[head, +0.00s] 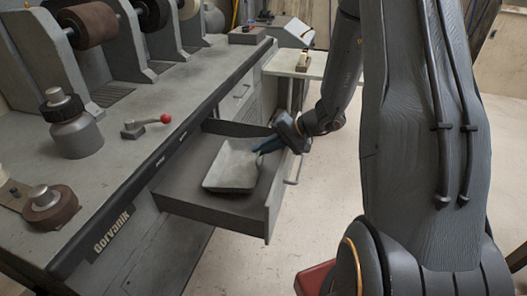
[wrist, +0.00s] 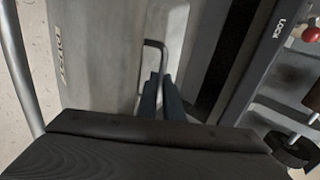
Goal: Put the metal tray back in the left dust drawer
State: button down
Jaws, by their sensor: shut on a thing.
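The light grey metal tray (head: 232,169) is inside the outline of the pulled-out dark drawer (head: 196,203) in the head view. Whether it rests on the drawer floor or is just above it, I cannot tell. In the wrist view, the fingers of my gripper (wrist: 160,93) are shut on the tray's thin wire handle (wrist: 148,43). The tray (wrist: 118,50) extends beyond them, its lower part hidden by my gripper body.
The grey machine bench (head: 110,150) runs along the left above the drawer. A red-knobbed lever (head: 150,122) and a metal canister (head: 72,128) stand on it. Clear floor (head: 325,190) lies right of the open drawer.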

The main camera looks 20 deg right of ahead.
jog(key=shift+s+a+f+g, duration=0.15)
jog(key=shift+s+a+f, duration=0.15)
jog(key=shift+f, duration=0.35)
jog(key=shift+s+a+f+g, duration=0.2)
jog(key=shift+s+f, duration=0.2)
jog(key=shift+f, duration=0.2)
jog(key=c, duration=1.9)
grip_release()
jog(key=shift+f, duration=0.1)
jog(key=shift+d+r, duration=0.5)
jog(key=d+r, duration=0.1)
jog(key=w+d+r, duration=0.1)
jog(key=shift+d, duration=0.4)
jog(key=shift+o, duration=0.4)
jog(key=s+r, duration=0.1)
jog(key=s+d+r, duration=0.1)
jog(key=r, duration=0.1)
jog(key=s+d+r, duration=0.1)
jog(key=shift+r, duration=0.3)
jog(key=shift+a, duration=0.2)
